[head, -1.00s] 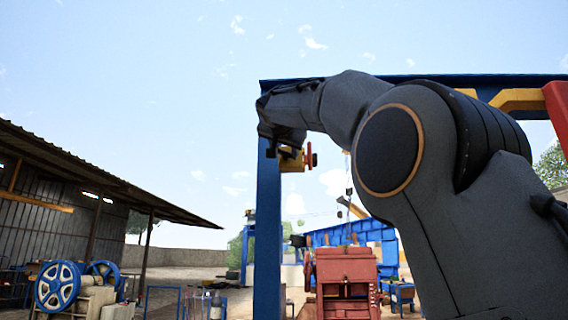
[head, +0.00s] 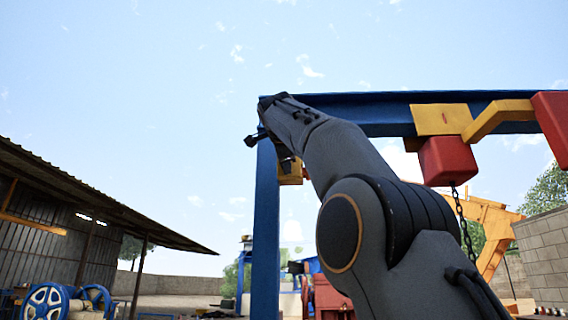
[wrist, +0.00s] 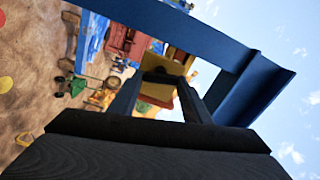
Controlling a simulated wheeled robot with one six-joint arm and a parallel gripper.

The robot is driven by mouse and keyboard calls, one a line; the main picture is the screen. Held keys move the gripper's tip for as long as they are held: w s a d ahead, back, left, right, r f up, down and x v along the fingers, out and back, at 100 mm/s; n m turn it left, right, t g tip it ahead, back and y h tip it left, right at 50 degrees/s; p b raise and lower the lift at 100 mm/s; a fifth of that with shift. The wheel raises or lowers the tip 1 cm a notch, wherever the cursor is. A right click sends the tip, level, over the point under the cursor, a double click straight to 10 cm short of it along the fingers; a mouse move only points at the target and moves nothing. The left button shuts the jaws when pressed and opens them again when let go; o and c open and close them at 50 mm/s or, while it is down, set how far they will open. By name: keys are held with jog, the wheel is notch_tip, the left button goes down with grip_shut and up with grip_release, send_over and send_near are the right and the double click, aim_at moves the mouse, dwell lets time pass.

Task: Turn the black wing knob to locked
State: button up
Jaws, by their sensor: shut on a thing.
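A yellow box (head: 291,171) is on the blue post below the beam, partly hidden by my arm in the head view. In the wrist view the yellow box (wrist: 166,64) lies straight ahead, between my two fingers. A small dark shape, apparently the black wing knob (wrist: 160,75), shows at its face between the fingertips. My gripper (wrist: 159,84) is shut on it, with one finger on each side. The knob's exact angle is too small and dark to tell. In the head view the fingers are mostly hidden behind my arm.
The blue beam (head: 360,112) runs overhead above the blue post (head: 267,235). A red block (head: 447,161) with a chain hangs from the beam to the right of my arm. A red machine (head: 327,298) stands behind, partly covered. Open sky is above.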

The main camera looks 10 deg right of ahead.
jog(key=shift+m, duration=1.3)
jog(key=o, duration=1)
jog(key=shift+o, duration=0.2)
jog(key=shift+b, duration=0.3)
jog(key=b+v, duration=0.4)
jog(key=v, duration=0.3)
jog(key=shift+s, duration=0.35)
jog(key=shift+a, duration=0.1)
